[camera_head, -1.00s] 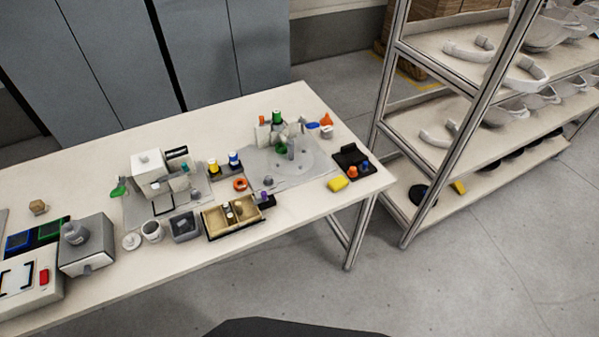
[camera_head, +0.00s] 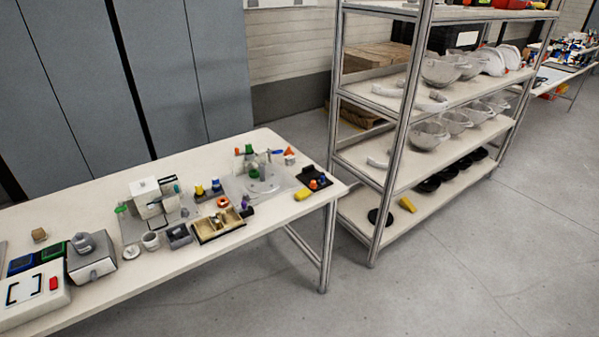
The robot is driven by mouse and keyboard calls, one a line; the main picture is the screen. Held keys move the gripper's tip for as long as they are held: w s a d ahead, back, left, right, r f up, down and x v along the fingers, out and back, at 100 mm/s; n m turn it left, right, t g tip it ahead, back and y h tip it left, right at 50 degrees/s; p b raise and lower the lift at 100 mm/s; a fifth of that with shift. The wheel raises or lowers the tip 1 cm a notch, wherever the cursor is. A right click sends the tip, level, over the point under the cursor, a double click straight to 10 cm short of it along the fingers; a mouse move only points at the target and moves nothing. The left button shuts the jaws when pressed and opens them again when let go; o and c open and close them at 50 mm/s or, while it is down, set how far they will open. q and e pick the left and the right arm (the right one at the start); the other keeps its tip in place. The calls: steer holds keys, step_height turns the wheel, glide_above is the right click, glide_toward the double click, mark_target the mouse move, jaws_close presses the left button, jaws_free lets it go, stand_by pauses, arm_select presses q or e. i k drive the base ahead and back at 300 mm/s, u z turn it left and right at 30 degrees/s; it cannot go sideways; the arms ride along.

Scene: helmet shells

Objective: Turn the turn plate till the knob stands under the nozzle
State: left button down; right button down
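The turn plate (camera_head: 268,184) is a pale grey round disc on a light base near the right end of the white table. The nozzle and the knob are too small to tell apart from the other grey parts here. Neither of my grippers shows in the head view.
A metal shelf (camera_head: 372,205) with bowls stands right of the table. Grey floor in front is clear.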

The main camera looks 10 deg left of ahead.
mark_target(267, 182)
steer(key=z, duration=0.45)
steer(key=i, duration=1.8)
steer(key=u, duration=0.6)
